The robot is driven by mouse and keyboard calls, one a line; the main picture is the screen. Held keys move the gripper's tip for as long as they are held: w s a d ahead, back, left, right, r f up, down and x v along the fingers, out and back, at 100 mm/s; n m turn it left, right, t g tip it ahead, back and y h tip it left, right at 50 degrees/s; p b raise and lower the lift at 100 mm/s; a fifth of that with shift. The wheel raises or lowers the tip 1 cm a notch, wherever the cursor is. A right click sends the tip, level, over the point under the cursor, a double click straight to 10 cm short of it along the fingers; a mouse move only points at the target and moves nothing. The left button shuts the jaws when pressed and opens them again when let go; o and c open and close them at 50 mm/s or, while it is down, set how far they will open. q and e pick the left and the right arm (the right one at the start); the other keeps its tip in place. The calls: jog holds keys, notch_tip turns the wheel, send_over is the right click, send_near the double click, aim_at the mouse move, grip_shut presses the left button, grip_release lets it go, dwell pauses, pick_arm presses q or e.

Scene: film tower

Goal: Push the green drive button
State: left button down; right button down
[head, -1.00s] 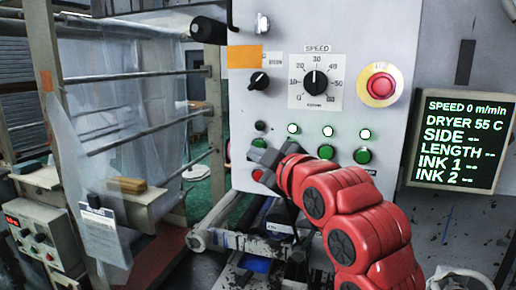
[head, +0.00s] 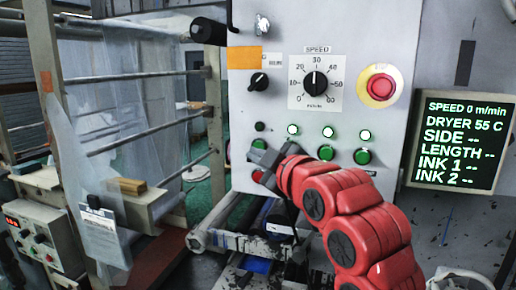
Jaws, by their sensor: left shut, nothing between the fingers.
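A grey control panel (head: 395,32) carries a row of green buttons. Other green buttons stand to the right, one at the middle (head: 326,153) and one at the right (head: 362,156). Another lies partly behind my arm. Their labels are too small to read, so I cannot tell which one is the drive button. My right gripper is not in view.
Above are a speed dial (head: 315,84), a black selector knob (head: 259,82) and a red mushroom button (head: 380,87) on yellow. A screen (head: 460,142) at right reads speed 0 m/min. Film rollers (head: 150,137) and a frame stand at left.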

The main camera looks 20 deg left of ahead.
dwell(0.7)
pick_arm(q)
jog(key=shift+w+b, duration=0.45)
jog(key=shift+b, duration=0.1)
